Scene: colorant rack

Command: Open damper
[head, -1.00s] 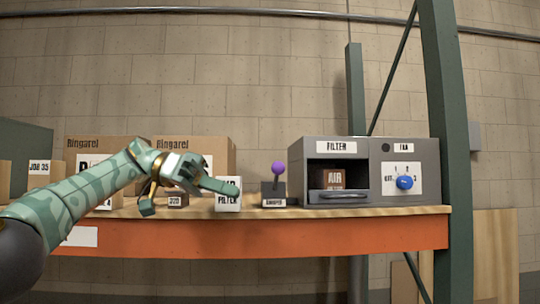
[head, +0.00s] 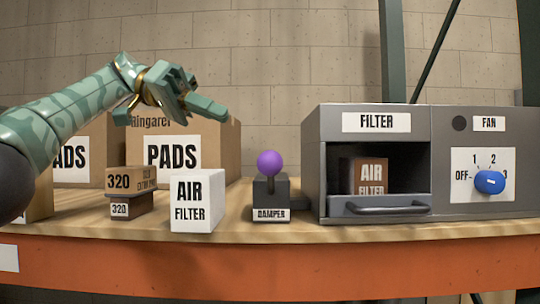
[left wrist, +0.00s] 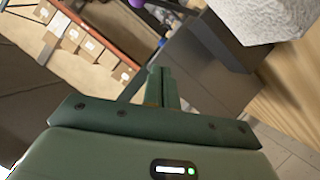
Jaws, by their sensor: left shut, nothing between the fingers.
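The damper (head: 271,196) is a dark block with a label and an upright lever topped by a purple ball knob (head: 269,163). It stands on the wooden shelf between the white air filter box and the filter housing. A purple knob also shows at the top edge of the left wrist view (left wrist: 137,3). My left gripper (head: 215,108) is shut and empty, above the white box and to the left of the knob, apart from it. Its closed fingers show in the left wrist view (left wrist: 161,80). My right gripper is not in view.
The white air filter box (head: 197,202) stands left of the damper. The grey filter housing (head: 314,165), with a brown box (head: 368,176) inside, and the fan panel's blue dial (head: 489,182) are on the right. Small 320 boxes (head: 131,180) and PADS cartons (head: 215,160) are left and behind.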

